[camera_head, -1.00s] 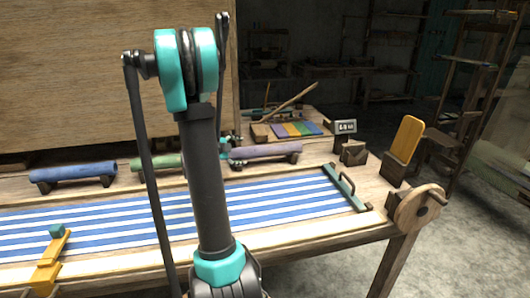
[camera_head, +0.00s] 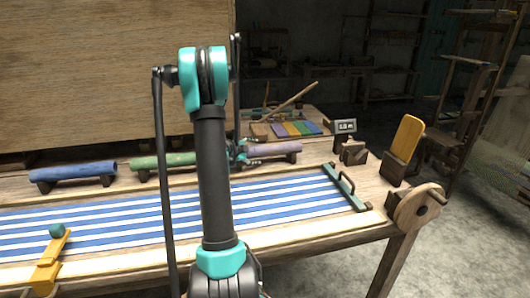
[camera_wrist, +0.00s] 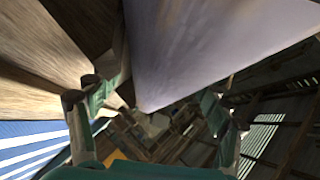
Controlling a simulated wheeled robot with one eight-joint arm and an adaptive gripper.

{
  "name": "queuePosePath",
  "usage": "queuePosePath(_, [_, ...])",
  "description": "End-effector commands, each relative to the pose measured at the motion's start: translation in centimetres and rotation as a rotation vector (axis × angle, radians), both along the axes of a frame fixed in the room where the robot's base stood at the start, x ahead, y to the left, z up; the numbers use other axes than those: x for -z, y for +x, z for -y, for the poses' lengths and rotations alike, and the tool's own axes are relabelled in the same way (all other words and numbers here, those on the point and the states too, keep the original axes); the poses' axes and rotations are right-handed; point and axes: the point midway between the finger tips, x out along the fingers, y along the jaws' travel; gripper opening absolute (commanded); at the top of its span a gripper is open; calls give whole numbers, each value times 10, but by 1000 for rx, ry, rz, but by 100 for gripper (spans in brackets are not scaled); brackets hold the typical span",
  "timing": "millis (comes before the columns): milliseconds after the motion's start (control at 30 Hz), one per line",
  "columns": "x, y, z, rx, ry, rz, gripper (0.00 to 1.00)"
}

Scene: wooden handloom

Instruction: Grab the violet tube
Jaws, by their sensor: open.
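The violet tube (camera_head: 280,148) lies across dark rests on the loom's back ledge, right of the green tube. In the wrist view the violet tube (camera_wrist: 215,40) is large and close, running from the top down to between the fingers. My gripper (camera_head: 243,153) is at the tube's left part in the head view, partly hidden by my own arm. In the wrist view my gripper (camera_wrist: 160,112) has its fingers spread, one on each side of the tube's line. I cannot tell whether either finger touches the tube.
A green tube (camera_head: 163,160) and a blue tube (camera_head: 75,172) rest further left. Blue-and-white striped cloth (camera_head: 110,217) covers the loom's front. A coloured palette (camera_head: 297,129), a small display (camera_head: 345,127) and a yellow board (camera_head: 407,137) stand right and behind.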

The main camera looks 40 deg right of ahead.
Motion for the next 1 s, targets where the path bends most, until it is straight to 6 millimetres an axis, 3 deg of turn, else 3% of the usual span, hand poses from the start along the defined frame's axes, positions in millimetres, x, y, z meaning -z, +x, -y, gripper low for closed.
queuePosePath(167, [0, 0, 0, 0, 0, 0, 77])
queuePosePath(700, [0, 0, -1, 1, 1, 1, 10])
queuePosePath(1000, [-2, 0, -1, 0, 0, 0, 10])
